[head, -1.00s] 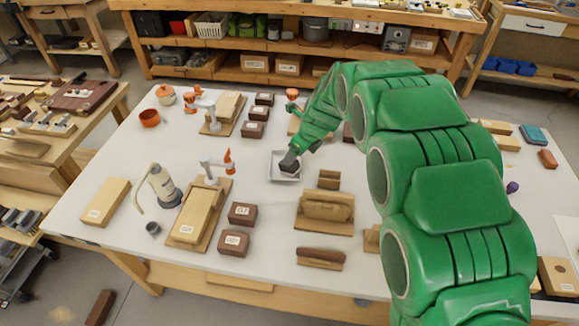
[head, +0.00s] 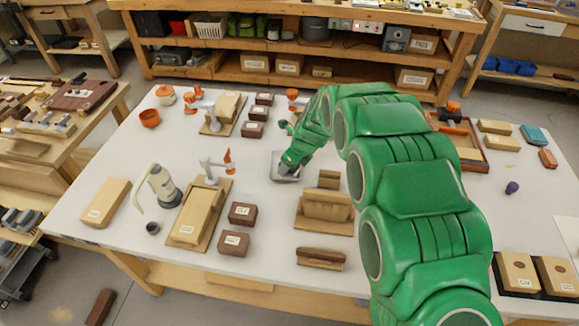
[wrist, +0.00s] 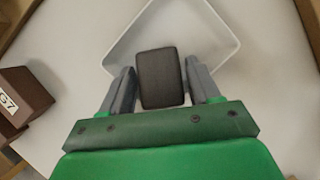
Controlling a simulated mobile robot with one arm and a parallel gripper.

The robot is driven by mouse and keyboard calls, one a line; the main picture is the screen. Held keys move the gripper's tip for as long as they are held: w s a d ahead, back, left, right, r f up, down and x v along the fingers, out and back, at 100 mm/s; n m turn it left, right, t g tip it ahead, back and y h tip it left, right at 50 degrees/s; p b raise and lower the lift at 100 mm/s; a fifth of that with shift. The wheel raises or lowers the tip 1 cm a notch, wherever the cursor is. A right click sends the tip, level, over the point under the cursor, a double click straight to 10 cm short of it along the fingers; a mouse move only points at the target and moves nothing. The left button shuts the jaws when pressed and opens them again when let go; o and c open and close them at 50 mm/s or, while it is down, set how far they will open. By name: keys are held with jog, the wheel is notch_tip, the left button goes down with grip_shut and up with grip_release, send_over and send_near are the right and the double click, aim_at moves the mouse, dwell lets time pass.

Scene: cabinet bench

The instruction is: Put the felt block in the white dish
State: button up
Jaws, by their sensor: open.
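The white dish (head: 276,178) sits on the pale table, and in the wrist view (wrist: 232,40) its rim shows beyond and around the block. The dark grey felt block (wrist: 160,78) is between my fingers, its far end over the dish's floor. I cannot tell whether it rests in the dish or is just above it. My gripper (wrist: 162,88) is open, with narrow gaps beside the block. In the head view my gripper (head: 288,168) points down at the dish and hides most of the block.
A brown block marked G7 (wrist: 20,100) lies left in the wrist view. A wooden holder (head: 325,208) stands just in front of the dish, and a clamp on a board (head: 205,208) is to its left. Bare table lies immediately left of the dish.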

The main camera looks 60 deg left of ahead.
jog(key=c, duration=0.9)
jog(key=shift+r, duration=0.5)
notch_tip(320, 180, up, 2)
jog(key=shift+w+r, duration=0.1)
jog(key=shift+s+d+r, duration=1.05)
jog(key=shift+d+r, duration=0.55)
jog(key=shift+d, duration=0.45)
jog(key=shift+s+d+r, duration=1.1)
jog(key=shift+d+r, duration=0.55)
jog(key=shift+d, duration=0.45)
jog(key=shift+s+d+r, duration=1.05)
jog(key=shift+d+r, duration=0.55)
jog(key=shift+d, duration=0.45)
